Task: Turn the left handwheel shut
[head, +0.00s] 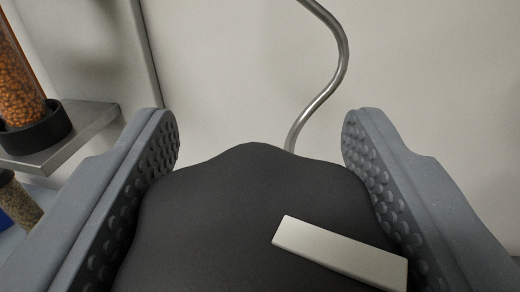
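A black lobed handwheel (240,215) fills the lower middle of the head view, with a pale flat bar (340,254) on its face at the lower right. Its lower part runs out of the picture. I cannot tell from this view alone whether it is the left one, as no second wheel shows. My gripper (260,135) has its two grey fingers, with bumpy pads, one on each side of the wheel. The fingers are wide apart, and the wheel's edges overlap both pads. I cannot tell whether the pads press on it.
A bent metal tube (341,60) runs down behind the wheel in front of a pale wall (230,60). On the left, a grey shelf (88,130) bears a clear tube of orange pellets (18,80) in a black holder (38,130). Another container (17,203) is below it.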

